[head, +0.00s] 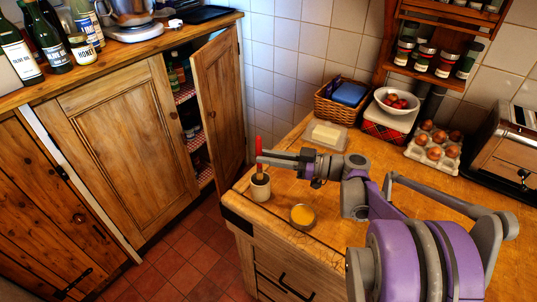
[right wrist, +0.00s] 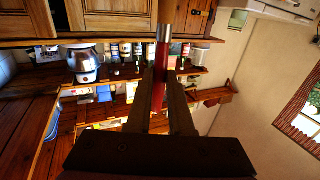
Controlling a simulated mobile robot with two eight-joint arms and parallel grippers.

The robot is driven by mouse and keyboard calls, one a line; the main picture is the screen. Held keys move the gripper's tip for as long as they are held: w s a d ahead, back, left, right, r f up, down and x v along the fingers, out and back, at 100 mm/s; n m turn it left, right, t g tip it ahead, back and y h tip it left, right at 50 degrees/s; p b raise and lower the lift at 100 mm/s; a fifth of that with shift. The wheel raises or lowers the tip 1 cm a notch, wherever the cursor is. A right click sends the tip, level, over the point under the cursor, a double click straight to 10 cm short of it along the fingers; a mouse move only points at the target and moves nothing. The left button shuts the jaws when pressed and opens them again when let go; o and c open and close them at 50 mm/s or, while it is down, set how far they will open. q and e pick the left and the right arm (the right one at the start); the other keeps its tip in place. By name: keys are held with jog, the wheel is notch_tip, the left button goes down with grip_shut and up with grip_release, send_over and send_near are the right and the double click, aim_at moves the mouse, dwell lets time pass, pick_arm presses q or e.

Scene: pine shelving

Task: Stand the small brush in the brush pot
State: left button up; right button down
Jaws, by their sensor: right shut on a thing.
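The small brush (head: 258,146) has a red handle and stands about upright in my right gripper (head: 261,157). The gripper is shut on its handle. In the right wrist view the brush (right wrist: 160,75) shows red between the two fingers (right wrist: 161,95), with a silvery end. The pale brush pot (head: 260,190) stands on the wooden worktop near its left corner, right below the gripper. The brush's dark lower part meets the pot's mouth in the head view; I cannot tell how deep it sits inside. My left gripper is not in view.
A small bowl of something yellow (head: 302,216) stands just right of the pot. A butter dish (head: 326,135), a wicker basket (head: 341,108) and an egg tray (head: 434,145) lie farther back. The worktop edge is close to the pot's left. A cupboard door (head: 217,97) hangs open beyond.

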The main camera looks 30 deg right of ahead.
jog(key=shift+f+b, duration=1.3)
jog(key=shift+f, duration=0.8)
jog(key=c, duration=0.7)
grip_release()
jog(key=shift+c, duration=0.2)
jog(key=shift+s+d, duration=0.1)
jog(key=v, duration=1)
jog(key=shift+s+d, duration=0.15)
jog(key=shift+s, duration=0.05)
